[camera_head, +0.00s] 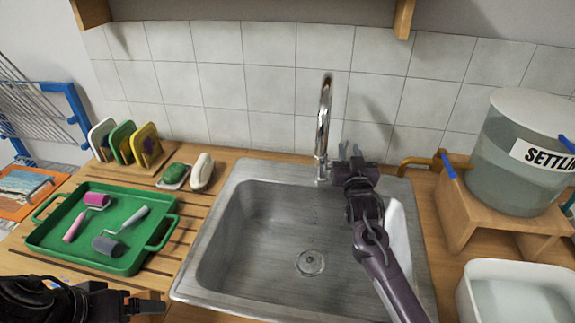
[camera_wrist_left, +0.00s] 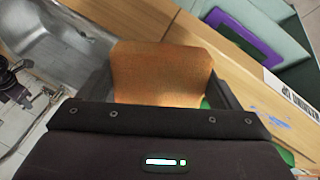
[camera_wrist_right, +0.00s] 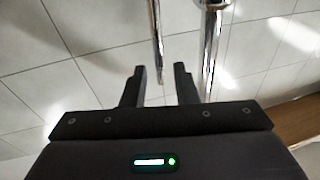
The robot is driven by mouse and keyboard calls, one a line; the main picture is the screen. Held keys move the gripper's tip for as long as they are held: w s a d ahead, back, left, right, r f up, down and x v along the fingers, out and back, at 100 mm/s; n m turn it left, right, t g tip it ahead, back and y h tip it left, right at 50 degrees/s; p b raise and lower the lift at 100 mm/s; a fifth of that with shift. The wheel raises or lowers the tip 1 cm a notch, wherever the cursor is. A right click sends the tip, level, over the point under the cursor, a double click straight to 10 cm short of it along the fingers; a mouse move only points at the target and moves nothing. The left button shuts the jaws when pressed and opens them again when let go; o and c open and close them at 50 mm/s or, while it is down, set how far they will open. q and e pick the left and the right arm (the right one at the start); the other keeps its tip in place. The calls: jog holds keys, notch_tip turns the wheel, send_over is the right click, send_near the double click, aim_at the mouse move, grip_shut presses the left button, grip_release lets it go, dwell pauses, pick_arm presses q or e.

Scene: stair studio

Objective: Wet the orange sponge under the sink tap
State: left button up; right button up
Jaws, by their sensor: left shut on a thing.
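The orange sponge (camera_wrist_left: 160,75) fills the space between the fingers of my left gripper (camera_wrist_left: 168,88) in the left wrist view. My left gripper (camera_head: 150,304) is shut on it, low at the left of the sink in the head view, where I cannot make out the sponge. The chrome tap (camera_head: 323,125) stands at the back of the grey metal sink (camera_head: 235,230). My right gripper (camera_head: 348,152) is open just right of the tap. In the right wrist view, my right gripper (camera_wrist_right: 160,82) has a thin chrome rod between or behind its fingers; contact is unclear. No water stream shows.
A green tray (camera_head: 125,262) with small rollers lies left of the sink. Soap pieces (camera_head: 174,175) and a rack of coloured sponges (camera_head: 125,143) stand behind it. A labelled bucket (camera_head: 520,150) on a wooden stand and a white tub (camera_head: 515,270) are at the right.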

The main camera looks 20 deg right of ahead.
jog(key=b+v, duration=0.1)
jog(key=v, duration=0.8)
jog(key=shift+w, duration=0.1)
